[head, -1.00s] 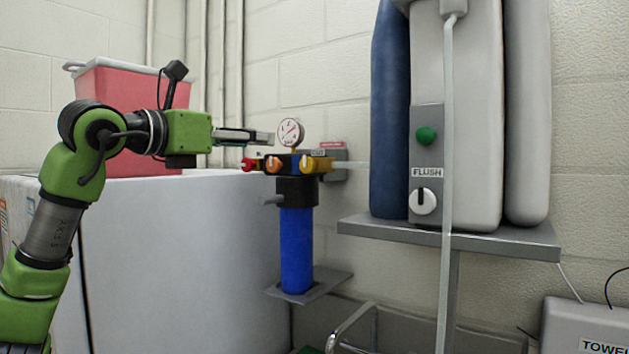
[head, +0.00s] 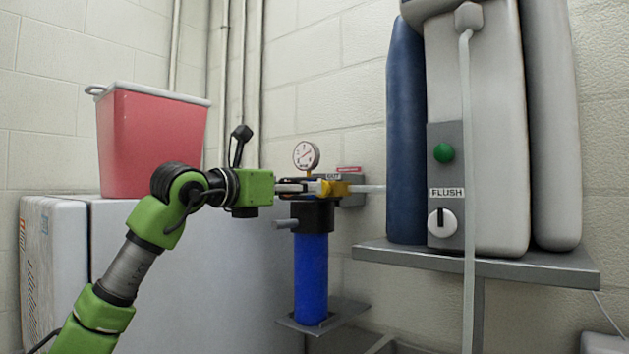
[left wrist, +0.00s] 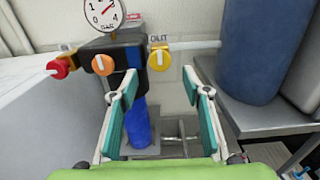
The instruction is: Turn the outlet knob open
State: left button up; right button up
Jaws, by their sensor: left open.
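The filter unit has a dark head with a blue cylinder (head: 311,278) below it and a round gauge (head: 306,155) on top. In the left wrist view, a yellow knob (left wrist: 159,60) beside a label reading OUT sits on the right yellow fitting, its white pointer upright. An orange knob (left wrist: 102,64) is at the middle and a red knob (left wrist: 59,68) at the left. My left gripper (left wrist: 160,82) is open and empty, its teal-padded fingertips apart on either side of the yellow knob in the picture. In the head view, the left gripper (head: 307,187) largely hides the knobs.
A blue tank (head: 405,140) and a grey unit with a FLUSH dial (head: 442,222) stand on a shelf (head: 480,265) at the right. A red bin (head: 152,140) sits on the white cabinet at the left. A pale pipe runs right from the filter head.

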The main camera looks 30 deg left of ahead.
aim_at(324, 189)
pick_arm(q)
jog(key=w+p, duration=0.1)
jog(key=w, duration=0.1)
jog(key=w+p, duration=0.1)
jog(key=w, duration=0.2)
jog(key=shift+w+d, duration=0.2)
jog(key=shift+w, duration=0.15)
jog(key=shift+w+f, duration=0.1)
jog(key=c, duration=1.1)
